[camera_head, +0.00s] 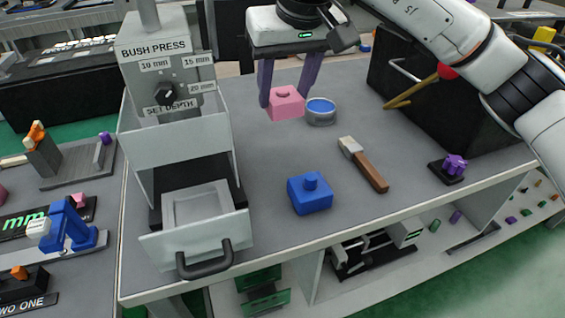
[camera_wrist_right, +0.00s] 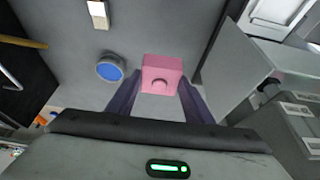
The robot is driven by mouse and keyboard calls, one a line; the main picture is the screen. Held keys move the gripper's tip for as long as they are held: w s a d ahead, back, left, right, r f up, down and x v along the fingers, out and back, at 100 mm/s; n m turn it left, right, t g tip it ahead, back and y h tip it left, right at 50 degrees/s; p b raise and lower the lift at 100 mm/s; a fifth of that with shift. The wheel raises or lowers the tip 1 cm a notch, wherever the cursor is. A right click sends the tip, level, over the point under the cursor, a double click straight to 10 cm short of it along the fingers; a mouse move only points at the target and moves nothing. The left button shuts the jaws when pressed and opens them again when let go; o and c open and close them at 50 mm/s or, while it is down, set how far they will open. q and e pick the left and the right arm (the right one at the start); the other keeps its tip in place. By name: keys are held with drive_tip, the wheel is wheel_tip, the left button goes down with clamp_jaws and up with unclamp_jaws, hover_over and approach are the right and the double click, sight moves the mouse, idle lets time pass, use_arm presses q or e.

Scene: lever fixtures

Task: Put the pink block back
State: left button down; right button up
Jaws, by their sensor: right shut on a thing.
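The pink block (camera_head: 285,103) has a short round knob on top. My right gripper (camera_head: 286,98) comes down from above, with its two purple fingers shut on the block's sides. In the right wrist view the pink block (camera_wrist_right: 161,74) sits between the tips of both fingers (camera_wrist_right: 155,95). I cannot tell whether its underside touches the grey bench (camera_head: 270,160). My left gripper is not in view.
A blue-topped round tin (camera_head: 321,112) stands close to the block's right. A blue block (camera_head: 310,194), a hammer (camera_head: 363,165) and a purple knob fixture (camera_head: 454,167) are on the bench. The bush press (camera_head: 165,70), with its open drawer (camera_head: 196,238), stands at left.

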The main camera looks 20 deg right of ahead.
sight(284, 116)
wheel_tip(284, 116, down, 6)
drive_tip(key=shift+w+r, duration=0.1)
drive_tip(key=shift+r, duration=0.15)
drive_tip(key=shift+f+b, duration=0.3)
drive_tip(key=shift+f, duration=1.65)
drive_tip(key=shift+f, duration=0.15)
drive_tip(key=o, duration=1.3)
drive_tip(key=shift+r, duration=0.35)
drive_tip(key=p+v, duration=0.1)
drive_tip(key=v, duration=1)
drive_tip(key=shift+s+r, duration=0.2)
drive_tip(key=shift+r, duration=0.05)
